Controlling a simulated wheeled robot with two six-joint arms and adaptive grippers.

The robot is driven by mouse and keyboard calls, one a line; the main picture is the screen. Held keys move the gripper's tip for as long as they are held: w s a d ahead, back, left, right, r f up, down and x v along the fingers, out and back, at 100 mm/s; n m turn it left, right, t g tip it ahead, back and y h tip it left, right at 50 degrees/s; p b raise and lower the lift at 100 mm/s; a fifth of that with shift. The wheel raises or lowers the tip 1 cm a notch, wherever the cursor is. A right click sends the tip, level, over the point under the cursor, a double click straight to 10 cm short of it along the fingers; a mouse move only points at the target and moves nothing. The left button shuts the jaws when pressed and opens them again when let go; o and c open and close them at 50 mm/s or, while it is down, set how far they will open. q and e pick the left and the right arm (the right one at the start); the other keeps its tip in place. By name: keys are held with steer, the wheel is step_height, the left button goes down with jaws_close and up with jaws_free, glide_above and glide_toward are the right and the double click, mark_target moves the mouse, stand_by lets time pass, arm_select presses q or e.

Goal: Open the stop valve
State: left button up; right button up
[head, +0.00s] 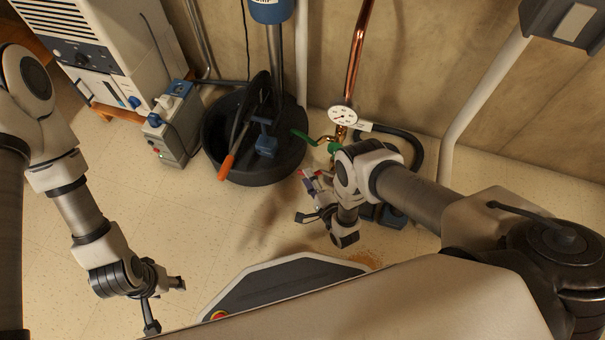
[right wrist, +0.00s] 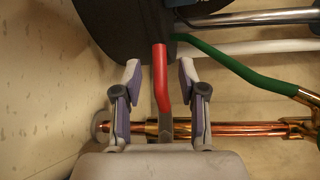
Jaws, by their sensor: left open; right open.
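A red lever handle (right wrist: 160,75) stands out from a copper pipe (right wrist: 235,129) in the right wrist view. My right gripper (right wrist: 160,78) is open, with one finger on each side of the red handle and visible gaps between. A green lever handle (right wrist: 236,66) sits further right on the pipework; it also shows in the head view (head: 302,137). My arm hides much of the valve in the head view. My left gripper (head: 166,305) is open and empty above the floor at lower left.
A black tub (head: 215,130) holds a pump and an orange-handled tool (head: 226,166). A pressure gauge (head: 342,115) and black hose (head: 412,145) are by the wall. A grey box (head: 174,130) and white appliance (head: 95,50) stand left. Floor is clear at center-left.

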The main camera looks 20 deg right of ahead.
steer(key=x, duration=0.2)
steer(key=shift+w+f+b, duration=0.1)
steer(key=shift+w+b, duration=0.2)
steer(key=shift+w, duration=0.1)
jaws_close()
